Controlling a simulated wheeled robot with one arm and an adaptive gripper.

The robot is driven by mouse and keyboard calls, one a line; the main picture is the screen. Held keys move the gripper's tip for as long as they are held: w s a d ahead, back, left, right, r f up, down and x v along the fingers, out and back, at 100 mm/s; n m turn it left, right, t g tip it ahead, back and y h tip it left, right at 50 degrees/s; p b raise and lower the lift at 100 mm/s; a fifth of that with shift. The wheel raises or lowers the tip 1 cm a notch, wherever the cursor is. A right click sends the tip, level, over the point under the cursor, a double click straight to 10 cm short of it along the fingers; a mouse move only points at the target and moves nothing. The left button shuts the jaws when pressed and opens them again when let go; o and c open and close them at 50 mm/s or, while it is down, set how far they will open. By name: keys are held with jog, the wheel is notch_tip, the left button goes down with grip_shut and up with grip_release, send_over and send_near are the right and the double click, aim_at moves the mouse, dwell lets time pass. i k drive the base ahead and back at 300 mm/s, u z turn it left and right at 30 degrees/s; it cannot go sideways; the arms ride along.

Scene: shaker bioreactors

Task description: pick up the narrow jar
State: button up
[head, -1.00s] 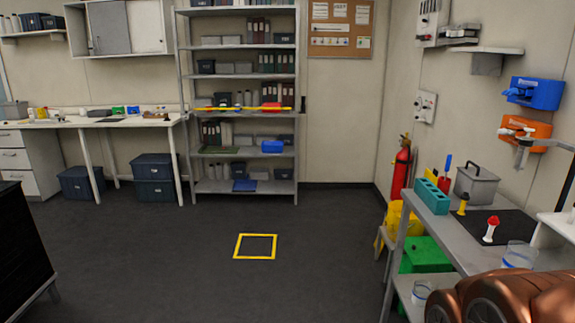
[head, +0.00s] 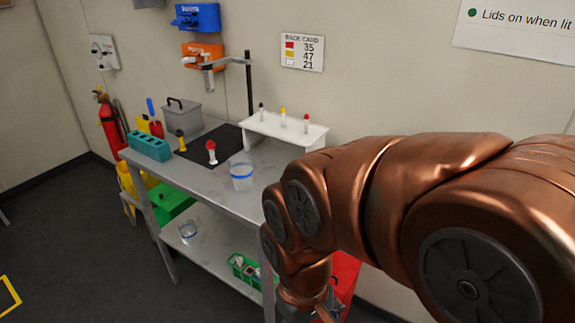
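A clear jar with a blue band (head: 241,176) stands upright on the grey table, near its front edge. A second clear jar with a blue band (head: 187,231) stands on the shelf below and looks smaller or farther off. I cannot tell for certain which of them is the narrow jar. My copper arm comes in from the right and bends down in front of the table's right end. Its far end reaches the bottom edge of the picture, and no gripper fingers can be made out.
On the table (head: 213,189) are a teal block (head: 150,146), a red-capped tube (head: 211,152), a yellow piece (head: 180,140), a grey box (head: 183,116) and a white rack (head: 290,135) with tubes. A green basket (head: 243,270) sits low. Open floor lies left.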

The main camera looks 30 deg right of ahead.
aim_at(242, 172)
jog(key=z, duration=2.45)
jog(key=k, duration=0.7)
jog(key=u, duration=2.7)
jog(key=i, duration=0.5)
jog(key=u, duration=0.1)
